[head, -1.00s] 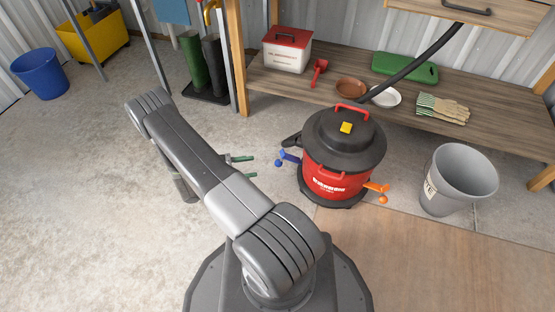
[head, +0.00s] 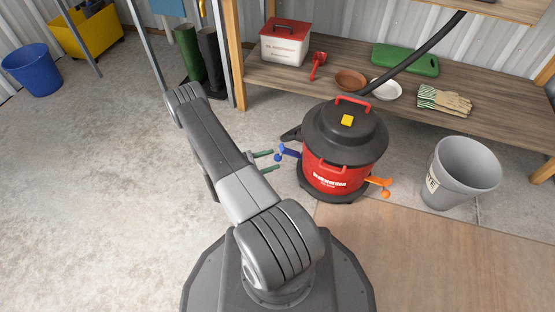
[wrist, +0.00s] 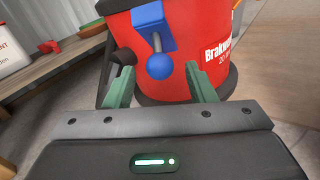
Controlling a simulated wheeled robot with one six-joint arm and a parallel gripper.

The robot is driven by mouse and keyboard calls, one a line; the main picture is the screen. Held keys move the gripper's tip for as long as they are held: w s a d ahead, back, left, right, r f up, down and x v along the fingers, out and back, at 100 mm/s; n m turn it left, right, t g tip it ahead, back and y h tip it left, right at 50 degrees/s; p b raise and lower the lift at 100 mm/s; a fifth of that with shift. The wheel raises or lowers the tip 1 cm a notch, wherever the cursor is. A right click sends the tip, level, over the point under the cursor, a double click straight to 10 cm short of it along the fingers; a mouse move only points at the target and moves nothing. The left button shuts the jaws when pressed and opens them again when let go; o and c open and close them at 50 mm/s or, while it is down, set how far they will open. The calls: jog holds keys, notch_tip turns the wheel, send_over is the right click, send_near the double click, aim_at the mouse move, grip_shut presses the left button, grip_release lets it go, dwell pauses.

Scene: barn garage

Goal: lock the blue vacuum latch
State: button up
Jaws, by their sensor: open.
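The red vacuum (head: 338,165) with a black lid stands on the floor right of my arm. Its blue latch (head: 289,153) sticks out from the left side of the drum, and an orange latch (head: 379,182) sticks out on the right. In the wrist view the blue latch (wrist: 153,30) shows a bracket, a metal rod and a round blue knob (wrist: 159,66). My gripper (head: 270,161) is open just left of the blue latch. In the wrist view its green fingers (wrist: 161,85) stand on either side of the knob, below it in the picture. I see no contact.
A wooden shelf (head: 300,86) behind the vacuum holds a first-aid-like box (head: 285,42), a red scoop, bowls, a green board and gloves. A grey bin (head: 462,172) stands to the right. A black hose (head: 420,52) rises from behind the vacuum.

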aim_at(278, 158)
jog(key=shift+b+x, duration=0.3)
jog(key=shift+x, duration=1.35)
jog(key=shift+c, duration=0.4)
grip_shut()
